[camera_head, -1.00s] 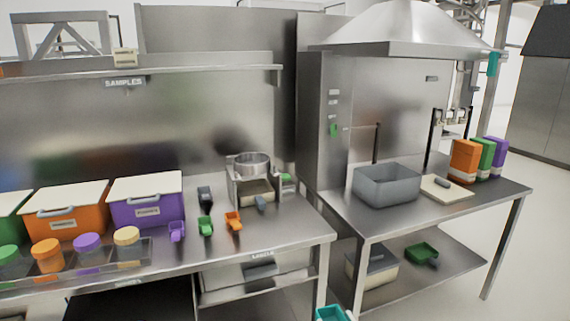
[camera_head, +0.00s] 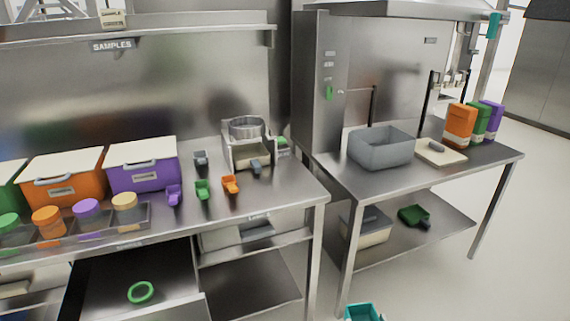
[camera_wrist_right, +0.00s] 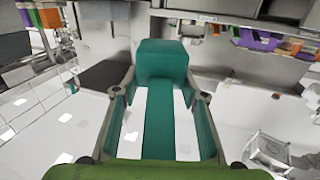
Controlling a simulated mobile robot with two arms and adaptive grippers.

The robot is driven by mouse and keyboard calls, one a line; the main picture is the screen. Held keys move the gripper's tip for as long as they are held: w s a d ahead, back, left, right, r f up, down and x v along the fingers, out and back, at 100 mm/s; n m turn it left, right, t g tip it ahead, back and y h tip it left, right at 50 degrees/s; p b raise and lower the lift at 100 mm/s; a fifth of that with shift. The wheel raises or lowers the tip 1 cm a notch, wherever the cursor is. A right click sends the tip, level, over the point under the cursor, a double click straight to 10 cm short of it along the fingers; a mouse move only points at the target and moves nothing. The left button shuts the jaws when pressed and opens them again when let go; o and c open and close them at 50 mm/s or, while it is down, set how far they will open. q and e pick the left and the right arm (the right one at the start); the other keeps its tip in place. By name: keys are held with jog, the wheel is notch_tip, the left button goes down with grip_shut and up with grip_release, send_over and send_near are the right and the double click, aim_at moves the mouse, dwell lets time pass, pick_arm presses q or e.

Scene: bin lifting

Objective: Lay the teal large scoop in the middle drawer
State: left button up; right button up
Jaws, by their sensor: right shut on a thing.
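The teal large scoop (camera_wrist_right: 162,60) is held in my right gripper (camera_wrist_right: 160,95), whose fingers lie along both sides of it. In the head view only part of the scoop (camera_head: 363,312) shows, at the bottom edge and above the floor. I cannot tell from these views which drawer is the middle one. My left gripper is not in view.
The left bench (camera_head: 290,190) bears an orange bin (camera_head: 62,178), a purple bin (camera_head: 143,168), lidded jars and small scoops. The right table (camera_head: 480,165) holds a grey tub (camera_head: 380,150) and several coloured boxes. Its lower shelf holds a green scoop (camera_head: 412,215). Floor is clear at right.

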jog(key=w+a+f+n+y, duration=0.2)
jog(key=w+a+f, duration=0.15)
jog(key=w, duration=0.55)
jog(key=w+d+r+y+b, duration=0.1)
jog(key=w, duration=1)
jog(key=w+d+r+n+g+y+b, duration=0.1)
jog(key=w+r, duration=0.1)
jog(key=w, duration=0.8)
jog(key=shift+w+r+y, duration=0.15)
jog(key=shift+w+y, duration=0.15)
jog(key=shift+w, duration=0.1)
